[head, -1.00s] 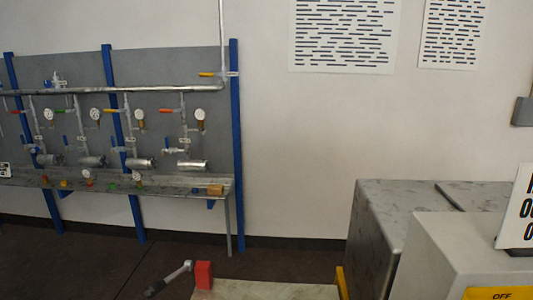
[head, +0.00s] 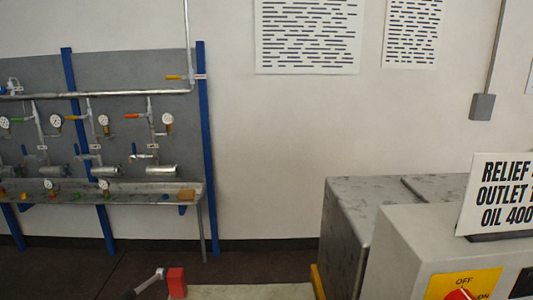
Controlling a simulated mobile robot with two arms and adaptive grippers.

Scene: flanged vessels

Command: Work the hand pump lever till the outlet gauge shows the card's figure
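A white card (head: 497,194) with black print stands on a grey cabinet at the right. Its visible words read "RELIEF", "OUTLET" and "OIL 400", and its right part is cut off by the picture edge. A lever-like grey bar with a dark grip (head: 146,284) shows at the bottom, beside a red block (head: 177,282). I cannot tell whether it is the pump lever. No outlet gauge can be singled out. Neither of my grippers is in view.
A rack with blue posts (head: 207,150), pipes, several small gauges (head: 167,119) and valves stands at the left wall. The grey cabinet (head: 400,250) has a yellow OFF/ON plate with a red knob (head: 462,294). A marbled grey box (head: 345,225) stands behind it. Dark floor lies between.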

